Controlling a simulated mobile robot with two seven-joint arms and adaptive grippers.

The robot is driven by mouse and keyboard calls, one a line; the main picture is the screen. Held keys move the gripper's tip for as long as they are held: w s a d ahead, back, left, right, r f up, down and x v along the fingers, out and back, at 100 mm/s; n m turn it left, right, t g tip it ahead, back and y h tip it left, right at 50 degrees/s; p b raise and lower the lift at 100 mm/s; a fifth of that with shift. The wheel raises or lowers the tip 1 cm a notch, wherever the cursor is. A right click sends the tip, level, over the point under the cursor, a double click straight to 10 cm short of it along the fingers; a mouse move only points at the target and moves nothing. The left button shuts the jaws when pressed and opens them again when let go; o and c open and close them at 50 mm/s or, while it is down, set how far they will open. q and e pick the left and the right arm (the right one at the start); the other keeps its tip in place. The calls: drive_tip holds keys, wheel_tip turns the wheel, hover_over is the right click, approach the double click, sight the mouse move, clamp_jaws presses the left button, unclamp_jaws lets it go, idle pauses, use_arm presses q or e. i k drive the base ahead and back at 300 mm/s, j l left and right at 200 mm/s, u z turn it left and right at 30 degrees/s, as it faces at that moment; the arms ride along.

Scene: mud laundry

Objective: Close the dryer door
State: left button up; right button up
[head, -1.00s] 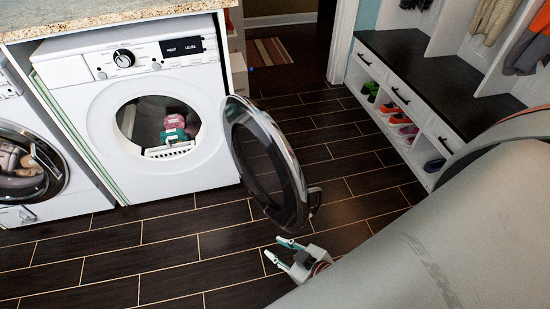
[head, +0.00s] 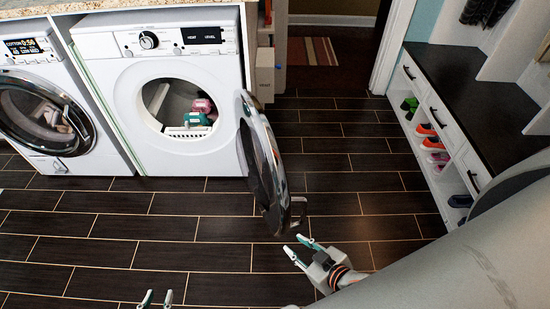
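The white dryer (head: 190,65) stands at the back with its opening uncovered; teal and pink items (head: 199,114) show inside. Its round door (head: 262,160), dark glass with a silver rim, stands wide open to the right, seen nearly edge-on. A door handle (head: 298,212) sticks out from its free edge. My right gripper (head: 297,246) is open and empty, just in front of and below the door's free edge, apparently apart from it. My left gripper (head: 157,297) shows only its two fingertips at the bottom edge; they are spread with nothing between them.
A washer (head: 48,115) with its round door shut stands left of the dryer. A shoe bench (head: 475,115) with several shoes lines the right side. The dark tiled floor (head: 150,225) in front of the machines is clear. A striped rug (head: 300,51) lies beyond the doorway.

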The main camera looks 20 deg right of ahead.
sight(250, 117)
drive_tip(key=l+u, duration=0.1)
drive_tip(key=l, duration=0.5)
drive_tip(key=k+l, duration=0.1)
drive_tip(key=l, duration=0.5)
drive_tip(key=l+u, duration=0.15)
drive_tip(key=l, duration=0.5)
drive_tip(key=k, duration=0.05)
